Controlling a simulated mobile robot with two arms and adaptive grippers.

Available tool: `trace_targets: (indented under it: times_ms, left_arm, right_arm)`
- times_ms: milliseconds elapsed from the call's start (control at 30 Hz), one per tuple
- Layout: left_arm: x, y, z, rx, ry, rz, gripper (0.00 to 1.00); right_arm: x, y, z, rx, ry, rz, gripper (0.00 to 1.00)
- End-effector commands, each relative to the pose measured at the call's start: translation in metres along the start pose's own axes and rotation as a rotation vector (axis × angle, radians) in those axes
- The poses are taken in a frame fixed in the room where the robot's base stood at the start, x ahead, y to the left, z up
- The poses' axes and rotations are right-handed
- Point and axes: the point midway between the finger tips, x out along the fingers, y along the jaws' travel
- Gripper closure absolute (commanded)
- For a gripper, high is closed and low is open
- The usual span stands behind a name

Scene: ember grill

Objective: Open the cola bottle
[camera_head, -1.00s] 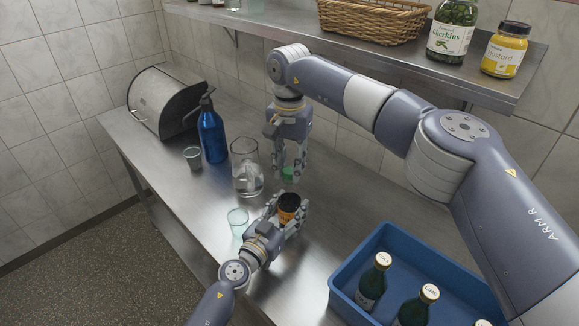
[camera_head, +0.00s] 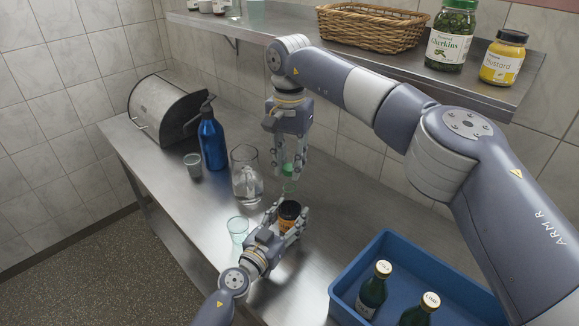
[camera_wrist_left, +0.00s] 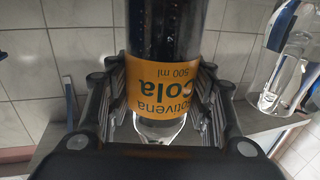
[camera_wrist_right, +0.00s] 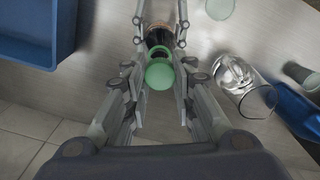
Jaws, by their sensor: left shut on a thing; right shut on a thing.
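The width of the gap is hard to tell.
A blue crate (camera_head: 343,284) with dark bottles is at the front right. A clear pitcher (camera_head: 246,176), a small glass (camera_head: 238,226), a grey cup (camera_head: 193,166) and a blue spray bottle (camera_head: 212,140) stand left of the grippers. A shelf (camera_head: 420,66) hangs behind.

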Motion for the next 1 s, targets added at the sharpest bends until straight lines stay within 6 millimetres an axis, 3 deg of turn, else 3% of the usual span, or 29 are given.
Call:
trace_targets:
  times_ms: [133, 367, 400, 500, 867, 1000]
  left_arm:
    - [0.000, 0.000, 0.000, 0.001, 0.000, -0.001, 1.00]
    - [0.000, -0.001, 0.000, 0.001, 0.000, -0.001, 1.00]
    - [0.000, -0.001, 0.000, 0.001, 0.000, -0.001, 0.47]
    - [0.000, -0.001, 0.000, 0.001, 0.000, -0.001, 0.28]
    - [-0.001, 0.000, 0.000, 0.000, 0.000, -0.001, 0.28]
    - [-0.011, -0.001, 0.001, 0.000, -0.001, -0.001, 0.28]
  right_arm:
    - [-0.020, 0.000, -0.001, 0.000, 0.002, -0.001, 1.00]
    - [-0.024, 0.000, 0.000, -0.001, 0.001, -0.001, 1.00]
    - [-0.024, 0.000, 0.000, -0.001, 0.001, -0.001, 1.00]
    - [-0.024, 0.000, 0.000, -0.001, 0.001, -0.001, 1.00]
    - [-0.024, 0.000, 0.000, -0.001, 0.001, -0.001, 1.00]
    - [-0.023, 0.000, 0.000, -0.001, 0.001, -0.001, 1.00]
